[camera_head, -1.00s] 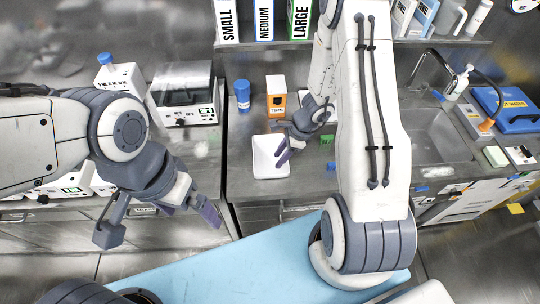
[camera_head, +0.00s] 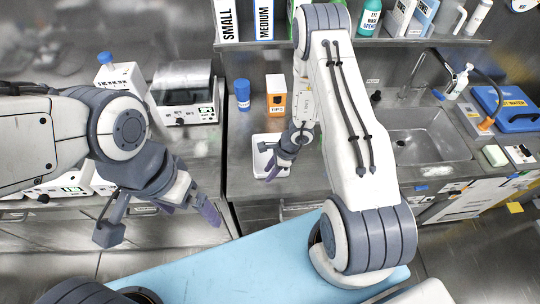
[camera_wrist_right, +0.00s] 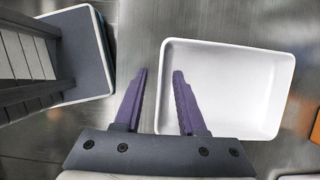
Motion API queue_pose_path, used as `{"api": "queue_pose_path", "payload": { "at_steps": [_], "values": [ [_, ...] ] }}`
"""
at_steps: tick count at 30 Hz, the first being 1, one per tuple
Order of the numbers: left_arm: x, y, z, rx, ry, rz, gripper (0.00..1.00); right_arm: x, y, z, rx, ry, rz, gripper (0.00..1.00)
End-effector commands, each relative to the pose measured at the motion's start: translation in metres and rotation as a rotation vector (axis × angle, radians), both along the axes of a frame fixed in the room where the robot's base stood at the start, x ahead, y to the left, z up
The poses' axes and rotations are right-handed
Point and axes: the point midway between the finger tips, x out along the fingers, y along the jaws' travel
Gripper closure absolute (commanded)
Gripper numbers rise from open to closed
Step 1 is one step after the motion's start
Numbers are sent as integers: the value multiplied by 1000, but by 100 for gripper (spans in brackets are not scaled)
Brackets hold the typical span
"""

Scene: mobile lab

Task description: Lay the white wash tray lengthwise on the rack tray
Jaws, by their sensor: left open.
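The white wash tray (camera_head: 258,162) lies on the steel counter, partly covered by my right gripper (camera_head: 269,161) in the head view. In the right wrist view the empty tray (camera_wrist_right: 230,85) lies right of centre. My right gripper (camera_wrist_right: 162,85) is open there. Its two fingers stand on either side of the tray's left wall in the picture; I cannot tell how far down they reach. My left gripper (camera_head: 160,226) is open and empty, in front of the left counter. A rack tray cannot be made out for certain.
A grey, pale-rimmed flat thing (camera_wrist_right: 85,45) with a dark slatted thing (camera_wrist_right: 30,65) over it lies left of the tray in the wrist view. A blue-capped bottle (camera_head: 242,95) and an orange box (camera_head: 276,95) stand behind the tray. The sink (camera_head: 430,145) is at right.

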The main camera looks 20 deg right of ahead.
Motion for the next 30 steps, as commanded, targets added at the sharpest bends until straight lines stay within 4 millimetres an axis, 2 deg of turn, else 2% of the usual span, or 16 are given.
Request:
{"api": "queue_pose_path", "payload": {
  "at_steps": [30],
  "values": [
    [0, 0, -11, 0, 0, 0, 0, 0, 0, -5, 0, 0, -1, 60]
  ]
}}
